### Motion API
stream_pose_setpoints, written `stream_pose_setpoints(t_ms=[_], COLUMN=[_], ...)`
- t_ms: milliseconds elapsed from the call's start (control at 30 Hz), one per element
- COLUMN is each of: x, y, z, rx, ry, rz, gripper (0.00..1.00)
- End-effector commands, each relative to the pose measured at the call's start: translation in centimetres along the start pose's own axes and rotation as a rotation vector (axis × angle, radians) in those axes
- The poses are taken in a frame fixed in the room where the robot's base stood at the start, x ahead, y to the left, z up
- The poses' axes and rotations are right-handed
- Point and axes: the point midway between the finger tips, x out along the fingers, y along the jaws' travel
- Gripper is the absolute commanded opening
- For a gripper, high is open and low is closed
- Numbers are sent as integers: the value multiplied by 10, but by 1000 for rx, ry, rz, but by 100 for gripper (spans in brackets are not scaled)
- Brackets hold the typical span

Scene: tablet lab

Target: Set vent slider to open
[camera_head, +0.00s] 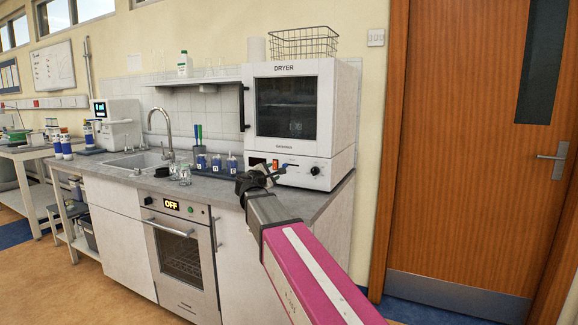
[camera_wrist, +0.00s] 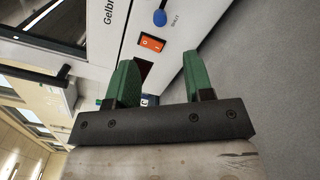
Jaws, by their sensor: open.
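The white dryer (camera_head: 293,112) stands on the counter, its door shut. Its lower front panel (camera_head: 330,172) carries the controls. In the wrist view a blue knob (camera_wrist: 160,18) sticks out of this panel, with a small label beside it that I cannot read clearly; it may be the vent slider. Its slot and setting cannot be made out. An orange-red rocker switch (camera_wrist: 151,43) lies nearer to my fingers. My gripper (camera_wrist: 158,75) is open, its green fingers apart and empty, in front of the panel. In the head view my gripper (camera_head: 258,180) hides part of the panel's left side.
A wire basket (camera_head: 303,42) sits on the dryer. An oven (camera_head: 180,255) is below the counter. A wooden door (camera_head: 465,140) is at the right.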

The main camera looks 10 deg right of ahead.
Motion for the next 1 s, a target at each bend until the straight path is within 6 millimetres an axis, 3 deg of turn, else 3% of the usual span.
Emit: stream_pose_setpoints(t_ms=[233, 700, 1000], x=[17, 93, 108], y=[0, 1, 0], z=[0, -1, 0], rx=[1, 1, 1], ry=[-2, -1, 0], rz=[-2, -1, -1], gripper=[47, 47, 47])
